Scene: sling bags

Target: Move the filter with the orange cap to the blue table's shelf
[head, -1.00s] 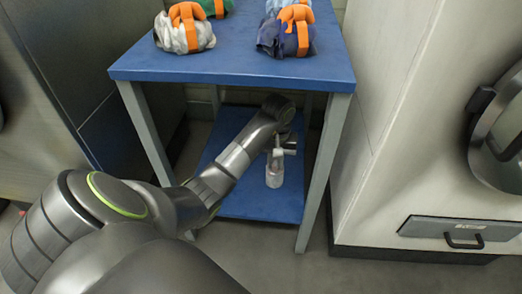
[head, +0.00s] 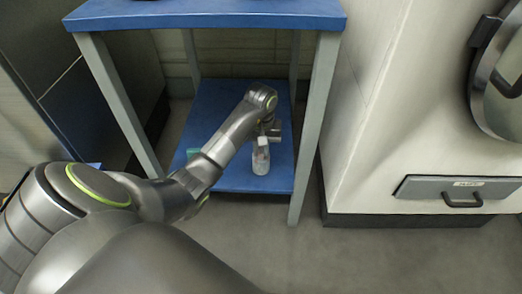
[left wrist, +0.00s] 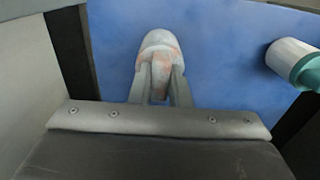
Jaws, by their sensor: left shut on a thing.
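The filter (head: 260,162) is a pale, see-through bottle shape, held upright over or on the lower blue shelf (head: 214,100) of the blue table; whether its base touches the shelf I cannot tell. My left gripper (head: 264,134) is shut around its upper part. In the left wrist view, the gripper fingers (left wrist: 160,72) press on both sides of the pale filter (left wrist: 158,42), with faint orange showing between them. Its cap is mostly hidden. My right gripper is out of view.
A white cylinder with a teal cap (left wrist: 300,64) lies or stands on the blue surface beside the filter. A green thing (head: 192,153) shows at the shelf's left. Grey table legs (head: 313,130) flank the shelf. A pale machine (head: 365,120) stands right.

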